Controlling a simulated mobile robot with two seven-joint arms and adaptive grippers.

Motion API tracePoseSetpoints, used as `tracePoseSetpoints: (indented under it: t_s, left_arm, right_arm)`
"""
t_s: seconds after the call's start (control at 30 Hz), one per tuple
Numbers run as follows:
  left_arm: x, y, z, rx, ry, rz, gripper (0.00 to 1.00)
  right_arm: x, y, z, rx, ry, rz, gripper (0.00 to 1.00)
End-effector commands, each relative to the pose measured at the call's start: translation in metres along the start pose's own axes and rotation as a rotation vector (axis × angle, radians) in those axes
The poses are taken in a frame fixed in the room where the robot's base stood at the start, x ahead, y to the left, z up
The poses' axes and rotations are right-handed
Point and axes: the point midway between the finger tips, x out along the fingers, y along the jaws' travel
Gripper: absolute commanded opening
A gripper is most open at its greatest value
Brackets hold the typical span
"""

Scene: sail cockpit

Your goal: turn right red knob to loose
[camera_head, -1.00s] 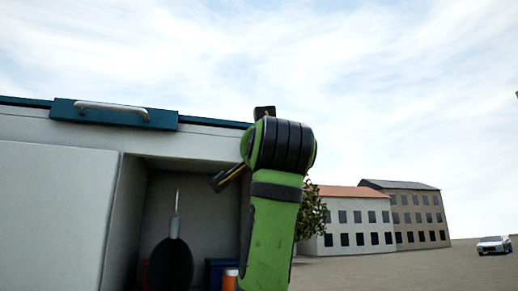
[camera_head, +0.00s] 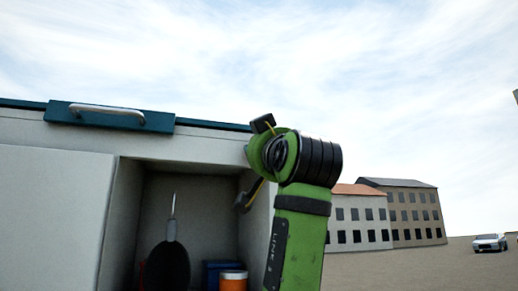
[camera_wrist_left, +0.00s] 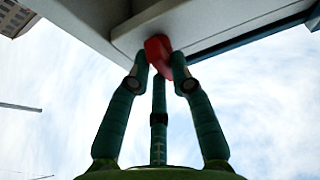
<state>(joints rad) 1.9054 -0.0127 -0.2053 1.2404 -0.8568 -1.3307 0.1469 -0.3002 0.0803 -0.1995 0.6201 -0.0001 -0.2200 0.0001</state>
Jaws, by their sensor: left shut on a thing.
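In the left wrist view a red knob (camera_wrist_left: 157,46) sits on the underside or face of a pale panel, close to its edge. My left gripper (camera_wrist_left: 161,66) has its green, jointed fingers closed around the knob, with the fingertips touching it. The fingertips hide part of the knob. The knob and the gripper's fingers do not show in the head view; only a green arm link of mine (camera_head: 300,215) shows there. My right gripper is not in view.
A white cabinet (camera_head: 55,205) has an open recess holding a dark paddle-like object (camera_head: 168,262), a blue box and an orange container (camera_head: 233,281). A teal lid with a metal handle (camera_head: 105,111) lies on top. Buildings and a car (camera_head: 489,243) stand far right.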

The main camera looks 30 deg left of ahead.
Motion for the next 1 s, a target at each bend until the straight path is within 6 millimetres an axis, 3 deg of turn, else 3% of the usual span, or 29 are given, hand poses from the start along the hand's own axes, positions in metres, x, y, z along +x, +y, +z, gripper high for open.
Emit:
tracePoseSetpoints:
  t_s: [0.17,0.2,0.23,0.27,0.67,0.77,1.0]
  left_arm:
    - [0.000,0.001,0.004,-0.001,-0.011,0.002,0.00]
    - [0.000,0.001,0.004,-0.001,-0.011,0.002,0.30]
    - [0.000,0.001,0.004,-0.001,-0.011,0.002,0.42]
    - [0.000,0.001,0.004,-0.001,-0.010,0.002,0.46]
    - [-0.005,0.001,0.001,-0.001,-0.002,0.002,0.46]
    - [-0.018,0.001,0.001,-0.002,-0.001,0.002,0.46]
    - [-0.069,0.002,0.001,-0.002,-0.003,0.005,0.46]
  right_arm:
    - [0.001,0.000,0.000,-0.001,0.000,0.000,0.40]
    - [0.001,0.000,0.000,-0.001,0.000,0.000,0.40]
    - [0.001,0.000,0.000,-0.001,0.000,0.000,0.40]
    - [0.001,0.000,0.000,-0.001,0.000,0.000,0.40]
    - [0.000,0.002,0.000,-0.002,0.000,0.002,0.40]
    - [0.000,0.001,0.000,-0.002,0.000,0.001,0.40]
    - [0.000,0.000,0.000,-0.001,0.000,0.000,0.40]
